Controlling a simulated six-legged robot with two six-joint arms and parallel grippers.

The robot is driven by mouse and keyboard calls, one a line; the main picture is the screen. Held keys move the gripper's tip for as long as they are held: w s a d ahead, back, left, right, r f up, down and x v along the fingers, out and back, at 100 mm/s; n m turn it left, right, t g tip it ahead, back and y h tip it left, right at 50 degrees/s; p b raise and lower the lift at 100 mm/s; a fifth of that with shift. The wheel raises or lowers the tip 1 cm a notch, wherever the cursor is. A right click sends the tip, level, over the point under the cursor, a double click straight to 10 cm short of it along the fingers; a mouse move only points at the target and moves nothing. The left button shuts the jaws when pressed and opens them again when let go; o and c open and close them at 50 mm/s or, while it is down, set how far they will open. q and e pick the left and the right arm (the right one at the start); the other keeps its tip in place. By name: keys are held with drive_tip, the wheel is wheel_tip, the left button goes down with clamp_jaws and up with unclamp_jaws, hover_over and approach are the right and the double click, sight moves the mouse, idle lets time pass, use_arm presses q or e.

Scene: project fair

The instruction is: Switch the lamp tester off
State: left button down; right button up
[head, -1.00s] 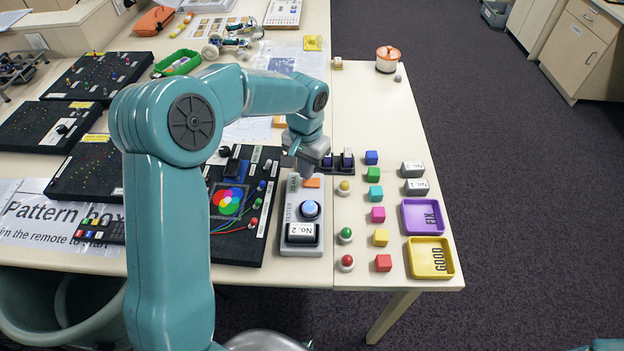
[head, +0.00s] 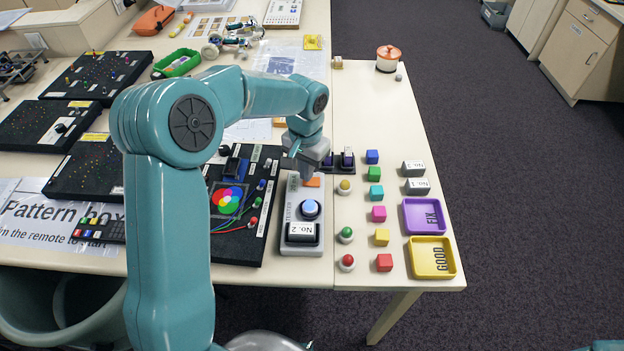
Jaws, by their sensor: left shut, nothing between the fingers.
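The lamp tester (head: 291,213) is a grey box near the front edge of the table. An orange switch (head: 314,182) is at its far end. A round lamp in a socket (head: 310,208) sits in the middle and looks pale blue and bright. A dark block with a white "No. 2" label (head: 301,230) is at the near end. My left gripper (head: 307,176) points down at the tester's far end, right by the orange switch. It is shut and empty, and partly hides that end. I cannot tell whether it touches the switch.
A black board with coloured circles (head: 238,243) lies left of the tester. To the right are coloured cubes, round-topped lamps, a purple FIX tray (head: 408,228) and a yellow GOOD tray (head: 413,268). A dark holder (head: 341,168) stands just behind. The table's front edge is close.

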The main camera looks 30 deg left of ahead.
use_arm(q)
drive_tip(key=shift+f+b, duration=0.4)
drive_tip(key=shift+f, duration=0.1)
drive_tip(key=shift+r, duration=0.1)
drive_tip(key=shift+r+p, duration=0.55)
drive_tip(key=shift+p, duration=0.1)
wheel_tip(320, 180, up, 2)
drive_tip(key=shift+r+p, duration=0.25)
drive_tip(key=shift+p, duration=0.55)
wheel_tip(320, 180, up, 2)
drive_tip(key=shift+r+p, duration=0.1)
drive_tip(key=shift+p, duration=0.75)
drive_tip(key=shift+r+p, duration=0.35)
drive_tip(key=shift+r, duration=0.25)
drive_tip(key=shift+f, duration=0.15)
drive_tip(key=shift+s, duration=0.15)
